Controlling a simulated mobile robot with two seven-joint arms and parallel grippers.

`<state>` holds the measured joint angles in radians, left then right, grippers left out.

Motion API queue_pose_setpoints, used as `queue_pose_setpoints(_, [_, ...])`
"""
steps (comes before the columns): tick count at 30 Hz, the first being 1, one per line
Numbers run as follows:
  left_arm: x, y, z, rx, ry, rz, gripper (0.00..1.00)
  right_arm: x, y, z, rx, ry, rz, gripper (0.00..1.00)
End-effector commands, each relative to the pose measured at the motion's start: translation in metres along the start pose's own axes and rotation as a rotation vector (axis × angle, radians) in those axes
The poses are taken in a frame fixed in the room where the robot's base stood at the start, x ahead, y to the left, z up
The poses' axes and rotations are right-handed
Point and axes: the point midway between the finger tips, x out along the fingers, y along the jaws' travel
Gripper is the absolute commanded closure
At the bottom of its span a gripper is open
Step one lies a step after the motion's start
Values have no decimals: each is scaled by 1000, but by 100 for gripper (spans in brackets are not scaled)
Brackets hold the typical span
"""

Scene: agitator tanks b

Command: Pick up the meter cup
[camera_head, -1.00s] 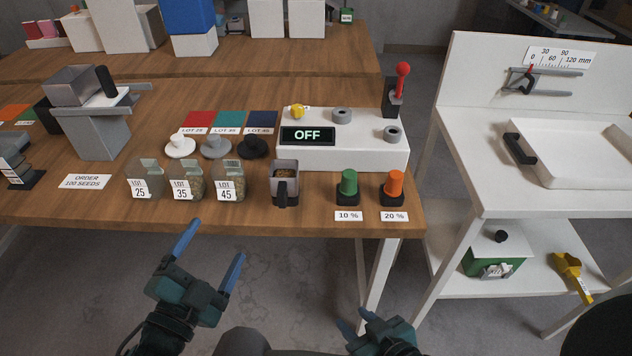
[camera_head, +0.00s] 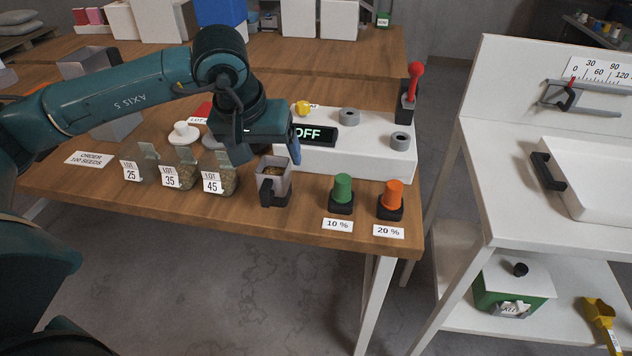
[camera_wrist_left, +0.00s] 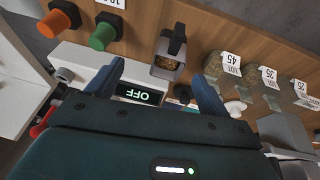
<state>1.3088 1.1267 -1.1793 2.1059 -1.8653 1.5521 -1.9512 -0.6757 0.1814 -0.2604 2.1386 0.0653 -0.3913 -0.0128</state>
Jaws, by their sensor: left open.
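The meter cup (camera_head: 273,183) is a grey square cup with a black handle and brown seeds inside. It stands upright near the front edge of the wooden table. My left gripper (camera_head: 268,156) is open, above and just behind the cup; one blue finger shows clearly, the other is mostly hidden. In the left wrist view, the cup (camera_wrist_left: 168,66) appears between the two open fingertips (camera_wrist_left: 158,74), with nothing held. I cannot tell whether a finger touches it. My right gripper is out of view.
Lot jars (camera_head: 178,175) stand left of the cup. Green (camera_head: 343,188) and orange (camera_head: 392,194) knobs stand to its right. A white device (camera_head: 365,158) reading OFF sits behind, with a red lever (camera_head: 413,80). A white bench (camera_head: 510,190) stands further right.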

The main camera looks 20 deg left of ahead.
Motion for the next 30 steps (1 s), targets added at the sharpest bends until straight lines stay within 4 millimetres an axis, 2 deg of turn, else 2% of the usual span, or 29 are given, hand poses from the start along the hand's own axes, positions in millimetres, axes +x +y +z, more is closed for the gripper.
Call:
queue_pose_setpoints(1, [-5,-12,-8,17,34,-42,20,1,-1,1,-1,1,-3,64])
queue_pose_setpoints(5, [-4,-23,-15,40,60,-88,20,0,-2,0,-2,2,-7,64])
queue_pose_setpoints(15, [55,-27,-19,40,58,-86,20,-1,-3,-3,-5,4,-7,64])
queue_pose_setpoints(23, [74,-28,-20,40,59,-85,20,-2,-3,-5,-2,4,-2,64])
queue_pose_setpoints(30, [110,-30,-22,39,58,-84,20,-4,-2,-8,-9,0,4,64])
